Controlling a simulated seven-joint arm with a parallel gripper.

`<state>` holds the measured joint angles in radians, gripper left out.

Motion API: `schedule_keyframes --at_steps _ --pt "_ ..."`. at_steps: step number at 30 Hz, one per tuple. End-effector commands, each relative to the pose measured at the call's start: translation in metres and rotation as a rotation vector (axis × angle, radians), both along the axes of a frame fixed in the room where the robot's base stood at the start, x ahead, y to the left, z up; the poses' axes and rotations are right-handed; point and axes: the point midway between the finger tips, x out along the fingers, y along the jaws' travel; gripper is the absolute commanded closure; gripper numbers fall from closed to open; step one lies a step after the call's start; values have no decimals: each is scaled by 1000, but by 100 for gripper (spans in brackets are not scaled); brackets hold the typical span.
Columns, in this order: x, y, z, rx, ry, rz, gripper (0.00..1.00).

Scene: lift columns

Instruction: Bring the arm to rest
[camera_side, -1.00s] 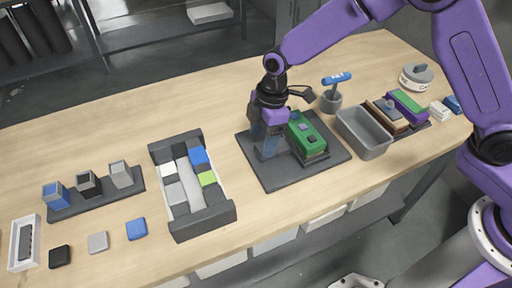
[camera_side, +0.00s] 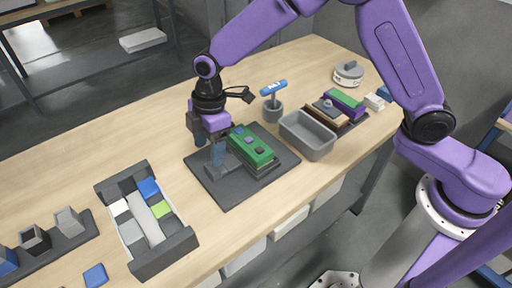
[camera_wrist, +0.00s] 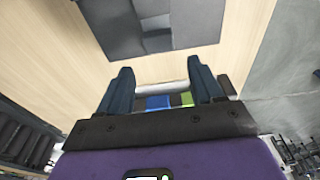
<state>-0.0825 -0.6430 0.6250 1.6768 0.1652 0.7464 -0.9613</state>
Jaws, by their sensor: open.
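My gripper (camera_side: 209,156) hangs pointing down over the left part of a dark mat (camera_side: 232,196), beside a stack with a green top block (camera_side: 251,146). Its two bluish fingers stand apart, and nothing shows held between them. In the wrist view my gripper (camera_wrist: 160,70) also shows its fingers spread, with part of the dark mat (camera_wrist: 185,25) beyond them. I cannot tell how far the fingertips are above the mat.
A grey bin (camera_side: 309,138) and a blue-headed hammer (camera_side: 273,89) in a cup stand right of the mat. A dark tray (camera_side: 165,252) with coloured blocks lies to the left. Bare wood lies between tray and mat.

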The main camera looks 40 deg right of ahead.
Motion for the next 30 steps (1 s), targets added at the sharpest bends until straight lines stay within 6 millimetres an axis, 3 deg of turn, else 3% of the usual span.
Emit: schedule_keyframes --at_steps 5,11,21,30 --pt "-9 -7 9 -3 2 -16 34" --pt "-52 -40 38 -21 17 -88 34" --pt "-147 -124 77 -64 37 -244 34" --pt "-229 -207 89 -97 36 -382 34"
